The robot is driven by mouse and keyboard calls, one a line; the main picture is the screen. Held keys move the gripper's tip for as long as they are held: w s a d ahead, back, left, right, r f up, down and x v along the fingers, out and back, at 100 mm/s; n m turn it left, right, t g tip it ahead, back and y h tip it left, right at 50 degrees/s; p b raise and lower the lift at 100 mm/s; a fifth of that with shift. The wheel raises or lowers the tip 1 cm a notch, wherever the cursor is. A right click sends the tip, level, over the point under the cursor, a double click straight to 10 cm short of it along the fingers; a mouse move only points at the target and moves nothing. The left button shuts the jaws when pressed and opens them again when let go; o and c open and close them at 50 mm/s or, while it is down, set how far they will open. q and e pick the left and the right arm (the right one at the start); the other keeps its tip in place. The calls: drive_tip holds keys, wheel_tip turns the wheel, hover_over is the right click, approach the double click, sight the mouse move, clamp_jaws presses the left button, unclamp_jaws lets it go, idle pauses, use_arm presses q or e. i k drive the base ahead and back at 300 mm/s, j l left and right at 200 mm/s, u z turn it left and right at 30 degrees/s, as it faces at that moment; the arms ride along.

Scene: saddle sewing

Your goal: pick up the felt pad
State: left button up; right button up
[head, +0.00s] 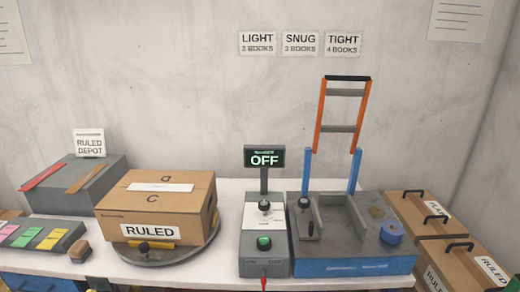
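A small brown block (80,251), which looks like the felt pad, lies on the white table at the left, between the tray of coloured strips and the round turntable. Nothing is seen touching it from above. A dark shape (100,285) at the bottom edge, just below and right of the block, seems to be the top of my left gripper; it is mostly cut off, so its fingers are hidden. My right gripper is not in view.
A box labelled RULED (150,232) sits on a turntable (190,252) right of the block. A strip tray (35,238) stands left. A control box (264,250) under an OFF display and a blue-grey machine (355,266) stand further right, beside cardboard boxes (415,208).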

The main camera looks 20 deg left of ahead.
sight(79, 252)
drive_tip(key=u, duration=1.3)
